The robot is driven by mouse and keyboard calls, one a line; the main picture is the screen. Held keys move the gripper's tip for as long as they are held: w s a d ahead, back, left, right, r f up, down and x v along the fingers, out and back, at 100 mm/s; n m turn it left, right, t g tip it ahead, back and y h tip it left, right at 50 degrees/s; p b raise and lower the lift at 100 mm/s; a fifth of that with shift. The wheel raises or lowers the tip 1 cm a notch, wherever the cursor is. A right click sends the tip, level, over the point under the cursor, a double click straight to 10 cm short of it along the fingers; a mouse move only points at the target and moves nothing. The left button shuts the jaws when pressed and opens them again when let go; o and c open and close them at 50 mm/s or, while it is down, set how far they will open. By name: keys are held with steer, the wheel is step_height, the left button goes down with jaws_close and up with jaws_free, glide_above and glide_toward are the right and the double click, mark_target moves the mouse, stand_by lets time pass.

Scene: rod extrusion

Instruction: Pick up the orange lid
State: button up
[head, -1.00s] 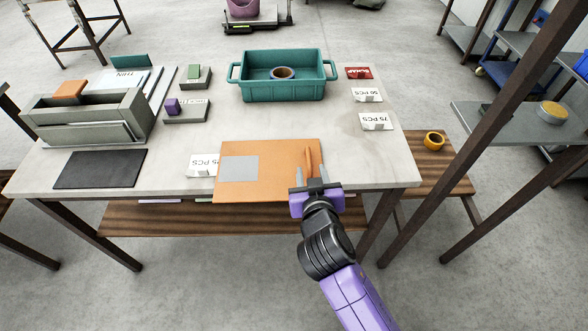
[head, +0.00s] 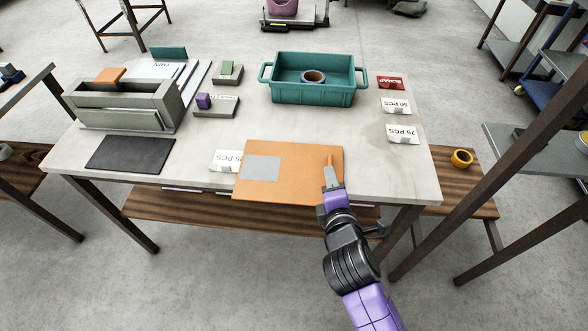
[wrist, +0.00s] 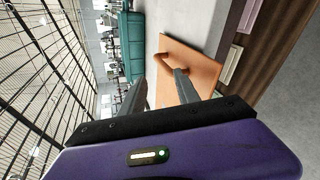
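The orange lid (head: 300,186) is a flat rectangular board with a grey patch and a raised orange handle (head: 331,160) near its right edge. It lies at the front edge of the light table, overhanging slightly. My gripper (head: 329,172) is at the handle's near end, its fingers seen almost edge-on. In the wrist view my gripper (wrist: 159,74) is open with a gap between its fingers. The lid (wrist: 203,70) and handle (wrist: 166,60) show just beyond the fingertips, the right finger overlapping the lid. I cannot tell whether the handle is between the fingers.
A teal bin (head: 313,93) holding a ring (head: 313,77) stands behind the lid. A grey box (head: 125,107) and a black mat (head: 131,154) are at the left. Label cards (head: 402,134) stand at the right. An orange roll (head: 462,158) sits on the lower wooden shelf.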

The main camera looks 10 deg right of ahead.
mark_target(331, 162)
steer(key=n, duration=0.3)
steer(key=shift+n, duration=0.3)
steer(key=n, duration=0.3)
steer(key=shift+w+d, duration=0.1)
steer(key=shift+d, duration=0.05)
steer(key=n, duration=0.3)
steer(key=w+n, duration=0.1)
steer(key=n, duration=0.1)
steer(key=shift+w+d+f+n+p, duration=0.1)
steer(key=shift+d+n+p, duration=0.2)
steer(key=shift+d, duration=0.05)
steer(key=shift+x, duration=3.85)
steer(key=shift+f, duration=0.2)
jaws_close()
